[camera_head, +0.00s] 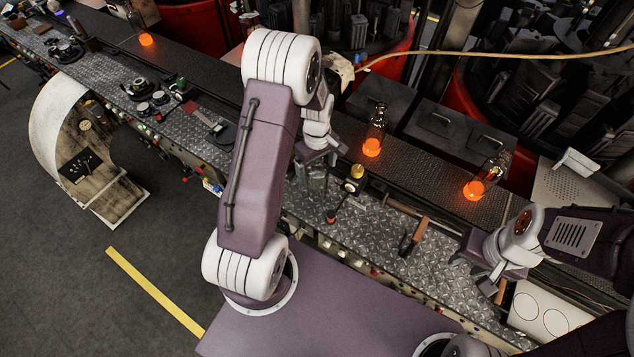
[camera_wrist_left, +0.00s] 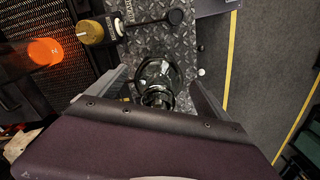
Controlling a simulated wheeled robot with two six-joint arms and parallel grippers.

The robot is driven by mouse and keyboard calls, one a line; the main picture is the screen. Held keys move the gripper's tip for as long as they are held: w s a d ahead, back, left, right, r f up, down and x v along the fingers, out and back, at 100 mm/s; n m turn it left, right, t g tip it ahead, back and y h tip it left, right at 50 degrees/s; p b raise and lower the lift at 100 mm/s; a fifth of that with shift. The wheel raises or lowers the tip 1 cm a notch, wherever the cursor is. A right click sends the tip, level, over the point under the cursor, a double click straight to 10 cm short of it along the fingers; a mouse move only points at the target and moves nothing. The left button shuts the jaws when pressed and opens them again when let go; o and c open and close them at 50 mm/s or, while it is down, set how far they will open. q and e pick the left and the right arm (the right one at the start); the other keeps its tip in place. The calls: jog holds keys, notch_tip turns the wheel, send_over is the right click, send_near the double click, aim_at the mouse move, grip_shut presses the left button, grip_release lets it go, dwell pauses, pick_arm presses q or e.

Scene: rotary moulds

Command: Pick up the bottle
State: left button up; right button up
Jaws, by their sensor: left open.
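A clear glass bottle (camera_wrist_left: 157,74) stands on the metal tread plate, seen from above between the two open fingers of my left gripper (camera_wrist_left: 160,88) in the left wrist view. The fingers are to either side of it, with gaps visible. In the head view the bottle (camera_head: 316,178) is faint below my left gripper (camera_head: 318,158), partly hidden by it. Glowing orange glass bottles stand on the dark belt behind, one near (camera_head: 372,146) and one further right (camera_head: 474,189). My right gripper (camera_head: 486,278) is at the right over the plate's edge; its opening is unclear.
The tread plate (camera_head: 440,262) carries a brass-topped fitting (camera_head: 356,172) and a wooden-handled tool (camera_head: 414,236) right of my left gripper. Another orange piece (camera_head: 146,39) is far left on the belt. A beige hose (camera_head: 480,54) crosses behind.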

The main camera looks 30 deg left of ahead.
pick_arm(q)
jog(key=shift+w+f, duration=0.2)
jog(key=shift+w, duration=0.05)
jog(key=shift+s+r, duration=0.15)
jog(key=shift+s, duration=0.1)
jog(key=c, duration=1.9)
jog(key=shift+w, duration=0.15)
grip_shut()
